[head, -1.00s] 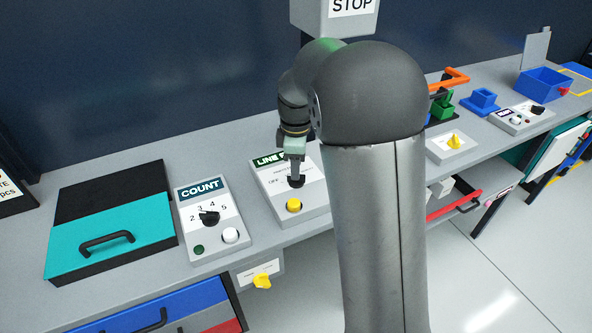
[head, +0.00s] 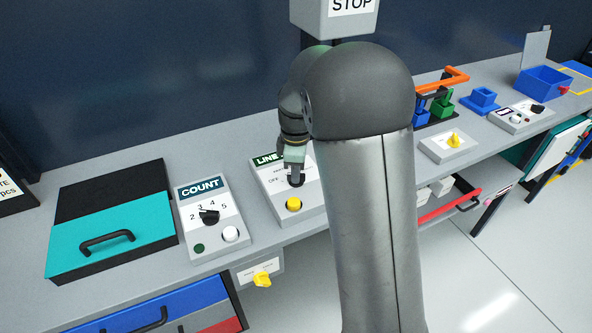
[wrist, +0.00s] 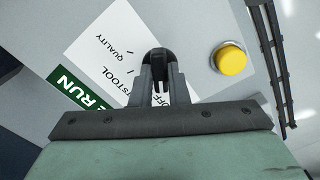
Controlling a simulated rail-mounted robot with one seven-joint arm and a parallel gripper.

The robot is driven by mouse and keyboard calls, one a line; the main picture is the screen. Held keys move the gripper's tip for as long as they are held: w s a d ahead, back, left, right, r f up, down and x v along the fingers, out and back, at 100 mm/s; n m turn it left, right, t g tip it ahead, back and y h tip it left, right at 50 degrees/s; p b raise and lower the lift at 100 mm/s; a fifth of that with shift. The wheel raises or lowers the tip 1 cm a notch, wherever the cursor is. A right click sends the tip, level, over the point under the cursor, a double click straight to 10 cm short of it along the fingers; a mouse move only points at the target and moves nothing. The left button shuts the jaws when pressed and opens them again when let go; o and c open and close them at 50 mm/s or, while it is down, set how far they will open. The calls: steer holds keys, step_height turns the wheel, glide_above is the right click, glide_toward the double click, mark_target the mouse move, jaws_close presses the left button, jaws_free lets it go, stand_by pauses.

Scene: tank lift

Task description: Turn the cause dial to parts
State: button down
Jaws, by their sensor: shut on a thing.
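The cause dial is a black knob (wrist: 160,58) on a white-faced control box (head: 263,182) with a green LINE RUN header. My gripper (wrist: 161,74) is shut on the knob, one finger on each side. In the head view my gripper (head: 294,176) reaches down onto the dial and mostly hides it. Around the dial the wrist view shows the words QUALITY and TOOL, part of PARTS, and part of OFF behind a finger. I cannot tell clearly which word the knob points to.
A yellow button (head: 293,204) sits on the same box, close to the dial. A COUNT box (head: 185,222) with its own dial stands to the left. Further left is a teal-lidded case (head: 70,230). A STOP sign box (head: 330,18) is above.

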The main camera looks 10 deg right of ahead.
steer(key=m, duration=0.3)
steer(key=shift+m, duration=0.3)
steer(key=shift+m+b, duration=0.4)
steer(key=shift+m, duration=1.6)
steer(key=c, duration=1.4)
jaws_free()
step_height(320, 180, up, 18)
steer(key=shift+f+b, duration=0.25)
steer(key=shift+b, duration=0.05)
